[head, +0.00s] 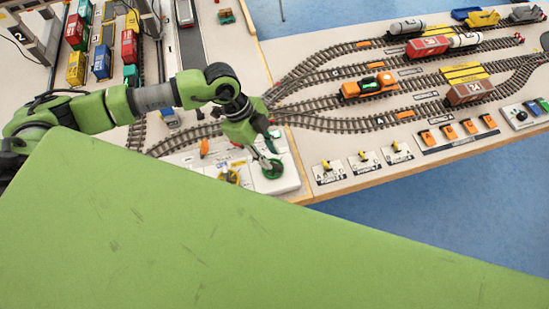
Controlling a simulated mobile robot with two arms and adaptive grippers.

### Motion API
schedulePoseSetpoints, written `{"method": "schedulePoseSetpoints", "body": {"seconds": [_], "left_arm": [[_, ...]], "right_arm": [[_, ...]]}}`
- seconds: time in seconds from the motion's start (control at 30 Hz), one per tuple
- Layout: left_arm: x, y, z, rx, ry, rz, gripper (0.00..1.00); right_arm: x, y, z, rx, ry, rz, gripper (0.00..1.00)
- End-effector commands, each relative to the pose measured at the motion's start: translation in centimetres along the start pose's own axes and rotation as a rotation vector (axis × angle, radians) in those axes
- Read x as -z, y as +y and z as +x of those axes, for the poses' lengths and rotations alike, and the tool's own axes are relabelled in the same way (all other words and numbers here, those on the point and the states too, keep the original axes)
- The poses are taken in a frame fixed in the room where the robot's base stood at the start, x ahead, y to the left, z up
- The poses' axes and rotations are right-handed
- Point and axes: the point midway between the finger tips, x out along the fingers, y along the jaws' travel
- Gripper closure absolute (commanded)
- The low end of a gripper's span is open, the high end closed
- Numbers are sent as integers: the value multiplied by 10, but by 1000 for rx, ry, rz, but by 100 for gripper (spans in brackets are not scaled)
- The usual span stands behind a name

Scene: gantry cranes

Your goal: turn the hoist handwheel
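A white control panel (292,181) lies at the near edge of the table. A round green handwheel (272,170) sits on its right part, and a yellow wheel-like control (229,177) sits to the left of it. I cannot read which one is labelled for the hoist. My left gripper (265,158) points down at the green handwheel, with its fingertips at or just above the wheel. I cannot tell whether it touches the wheel or how far the fingers are apart. My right gripper is not in view.
An orange lever (204,147) stands on the panel's left. Small yellow switches (360,160) line the table edge to the right. Model tracks hold an orange locomotive (369,86) and wagons. Gantry legs (40,40) and containers (102,61) stand at the upper left.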

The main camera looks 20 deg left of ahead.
Motion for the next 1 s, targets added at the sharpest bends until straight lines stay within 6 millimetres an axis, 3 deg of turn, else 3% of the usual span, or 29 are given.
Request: {"method": "schedulePoseSetpoints", "body": {"seconds": [0.23,0.63,0.67,0.73,0.77,1.0], "left_arm": [[1,0,36,0,1,1,75],[0,0,45,2,-1,2,75],[0,0,45,2,-1,2,78],[0,0,45,1,-1,2,96],[0,0,45,1,-1,2,100],[0,0,45,0,-1,4,100]], "right_arm": [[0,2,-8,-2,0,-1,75],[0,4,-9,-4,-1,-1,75],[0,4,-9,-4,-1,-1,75],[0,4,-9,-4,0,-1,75],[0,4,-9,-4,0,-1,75],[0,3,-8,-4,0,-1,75]]}}
